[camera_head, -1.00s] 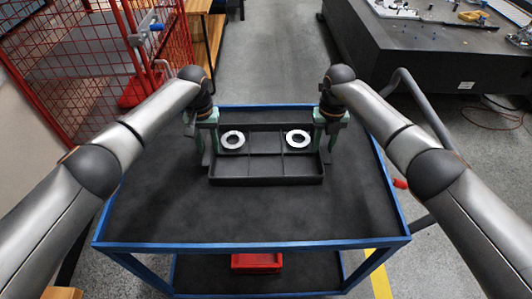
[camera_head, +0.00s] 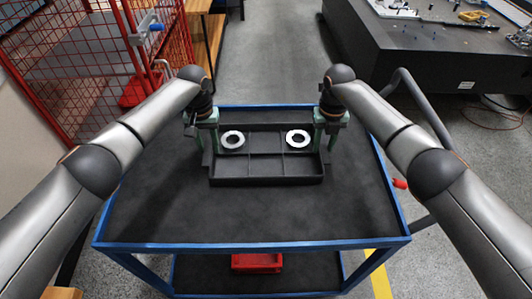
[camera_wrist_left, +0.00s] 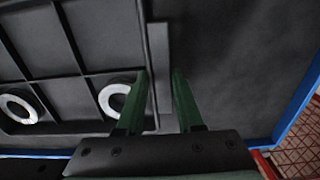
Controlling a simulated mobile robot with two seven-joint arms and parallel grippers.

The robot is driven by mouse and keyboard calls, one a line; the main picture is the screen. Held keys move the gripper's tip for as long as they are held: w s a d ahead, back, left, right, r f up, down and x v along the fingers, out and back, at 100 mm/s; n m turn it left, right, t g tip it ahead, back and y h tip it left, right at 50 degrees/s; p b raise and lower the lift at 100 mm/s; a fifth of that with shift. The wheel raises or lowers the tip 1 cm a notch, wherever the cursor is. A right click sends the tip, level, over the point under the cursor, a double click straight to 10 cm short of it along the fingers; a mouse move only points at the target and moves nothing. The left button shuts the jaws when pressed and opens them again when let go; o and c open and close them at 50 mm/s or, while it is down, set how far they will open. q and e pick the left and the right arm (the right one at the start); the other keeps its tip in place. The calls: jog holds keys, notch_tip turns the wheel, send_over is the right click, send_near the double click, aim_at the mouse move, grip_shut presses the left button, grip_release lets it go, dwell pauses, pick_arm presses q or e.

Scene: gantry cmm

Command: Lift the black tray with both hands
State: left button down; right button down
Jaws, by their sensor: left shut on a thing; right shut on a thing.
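The black tray (camera_head: 266,181) has a divided inside and lies on the cart top; I see no clear gap under it. Two white rings, one on the left (camera_head: 232,148) and one on the right (camera_head: 298,148), sit in its far compartments. My left gripper (camera_head: 207,141) is shut on the tray's left end and my right gripper (camera_head: 325,141) on its right end. In the left wrist view the green fingers of my left gripper (camera_wrist_left: 159,76) stand on both sides of the tray's end (camera_wrist_left: 161,55). The right fingertips are partly hidden.
The cart's dark top (camera_head: 250,220) has a raised blue rim (camera_head: 250,246) and is bare in front of the tray. A red bin (camera_head: 257,262) is on the lower shelf. A red mesh fence (camera_head: 85,65) stands left, a dark machine table (camera_head: 430,50) at the back right.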

pick_arm(q)
jog(key=shift+w+r, duration=0.1)
jog(key=shift+r, duration=0.15)
pick_arm(e)
jog(key=shift+w+r, duration=0.1)
jog(key=shift+r, duration=0.15)
